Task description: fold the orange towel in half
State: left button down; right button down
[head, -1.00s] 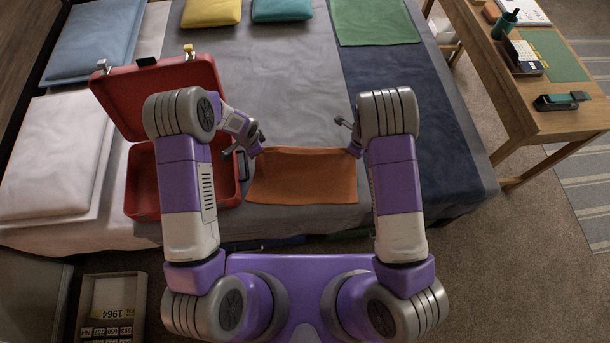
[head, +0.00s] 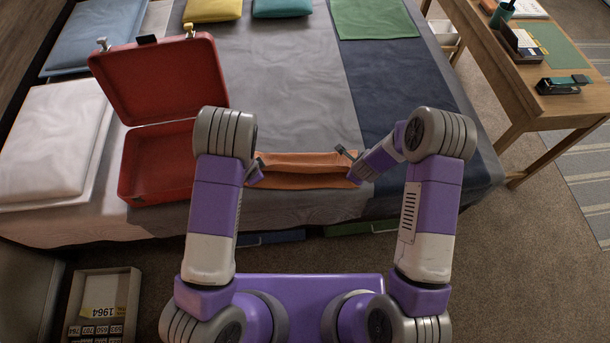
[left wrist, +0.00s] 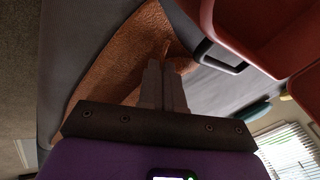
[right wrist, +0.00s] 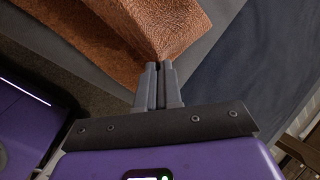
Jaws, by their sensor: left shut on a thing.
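The orange towel (head: 300,182) lies at the near edge of the bed, with its far part raised and bent over toward me in a ridge. My left gripper (head: 257,176) is shut on its left corner; the towel (left wrist: 115,75) also fills much of the left wrist view, bunched at the fingertips (left wrist: 165,62). My right gripper (head: 352,178) is shut on its right corner. In the right wrist view the cloth (right wrist: 130,30) narrows into the closed fingertips (right wrist: 158,65). My left forearm hides part of the towel's left side.
An open red suitcase (head: 160,85) stands left of the towel, close to my left arm. A wooden desk (head: 520,100) stands at the right.

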pick_arm(q)
jog(key=shift+s+a+f, duration=0.1)
jog(key=shift+s+f, duration=0.1)
jog(key=shift+f, duration=0.25)
pick_arm(e)
jog(key=shift+s+d+f, duration=0.1)
jog(key=shift+s+f, duration=0.05)
jog(key=shift+f, duration=0.3)
pick_arm(q)
jog(key=shift+f+b, duration=0.15)
jog(key=shift+b, duration=0.15)
pick_arm(e)
jog(key=shift+f+t, duration=0.1)
jog(key=shift+t, duration=0.2)
pick_arm(q)
jog(key=shift+t, duration=0.3)
